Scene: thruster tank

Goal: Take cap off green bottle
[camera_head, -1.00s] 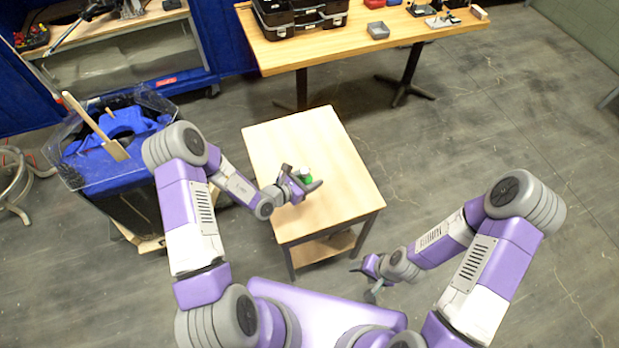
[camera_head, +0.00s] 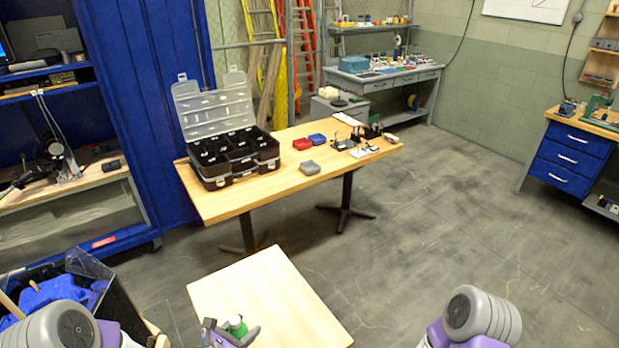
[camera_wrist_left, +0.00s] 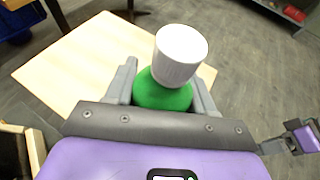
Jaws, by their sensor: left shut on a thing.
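The green bottle (camera_wrist_left: 162,94) with its white cap (camera_wrist_left: 180,54) stands between the fingers of my left gripper in the left wrist view. The gripper is shut on the green part, below the cap. The cap is on top of the bottle and clear of the fingers. In the head view the bottle (camera_head: 238,328) and my left gripper (camera_head: 232,333) show at the bottom edge, over the small wooden table (camera_head: 270,285). The bottle's lower part is hidden. My right gripper (camera_wrist_left: 302,138) seems to show at the right edge of the left wrist view, small and apart from the bottle.
A long wooden table (camera_head: 235,205) stands behind, with an open black organizer case (camera_head: 232,160), red, blue and grey bins, and small parts. A dark tub (camera_head: 115,305) with blue contents stands at lower left. The small table's top is otherwise bare.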

